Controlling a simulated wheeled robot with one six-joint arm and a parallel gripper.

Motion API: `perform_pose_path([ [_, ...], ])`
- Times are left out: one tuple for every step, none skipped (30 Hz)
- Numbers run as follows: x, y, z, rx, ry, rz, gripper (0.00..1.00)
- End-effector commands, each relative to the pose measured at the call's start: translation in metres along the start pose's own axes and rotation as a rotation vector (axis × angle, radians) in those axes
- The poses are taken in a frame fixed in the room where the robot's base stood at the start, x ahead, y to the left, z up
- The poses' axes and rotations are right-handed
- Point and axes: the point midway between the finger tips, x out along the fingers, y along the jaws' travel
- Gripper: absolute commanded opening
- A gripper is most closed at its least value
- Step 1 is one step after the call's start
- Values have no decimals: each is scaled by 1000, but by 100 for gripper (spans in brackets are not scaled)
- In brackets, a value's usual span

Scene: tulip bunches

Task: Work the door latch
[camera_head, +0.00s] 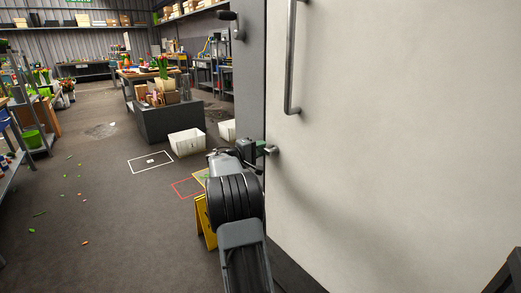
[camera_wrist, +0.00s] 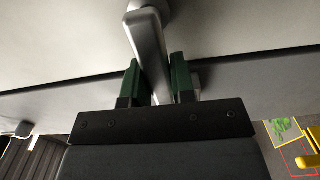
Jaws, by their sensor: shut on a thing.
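The pale door (camera_head: 400,130) fills the right half of the head view. A tall vertical pull handle (camera_head: 291,60) is fixed to its upper part. The latch lever (camera_wrist: 148,45) is a metal bar reaching down between my gripper's green fingers in the wrist view; its metal end (camera_head: 271,150) shows by the door's left edge in the head view. My gripper (camera_wrist: 157,82) is shut on the lever; it also shows at the door's edge in the head view (camera_head: 261,148). The lever's lower end is hidden behind the gripper body.
Left of the door is open floor with a white-outlined square (camera_head: 150,161) and a red-outlined one (camera_head: 187,187). A yellow stand (camera_head: 204,222) is close beside my arm. A white crate (camera_head: 187,142) sits beside a dark planter box (camera_head: 168,121). Shelving (camera_head: 32,120) lines the left.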

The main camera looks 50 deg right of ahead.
Motion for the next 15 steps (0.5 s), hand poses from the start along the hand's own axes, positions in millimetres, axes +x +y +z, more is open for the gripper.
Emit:
perform_pose_path([
  [0, 0, 0, 9, -1, -1, 26],
  [0, 0, 0, 8, -1, -1, 28],
  [0, 0, 0, 8, -1, -1, 32],
  [0, 0, 0, 7, -1, -1, 35],
  [0, 0, 0, 7, -1, 0, 38],
  [0, 0, 0, 6, -1, 0, 42],
  [0, 0, 0, 6, -1, 0, 45],
  [0, 0, 0, 5, -1, 0, 48],
  [0, 0, 0, 5, -1, 0, 49],
  [0, 0, 0, 4, -1, 0, 49],
  [0, 0, 0, 4, -1, 0, 49],
  [0, 0, 0, 4, -1, 0, 49],
  [0, 0, 0, 4, -1, 0, 49],
  [0, 0, 0, 3, 0, 0, 49],
  [0, 0, 0, 3, 0, 0, 49],
])
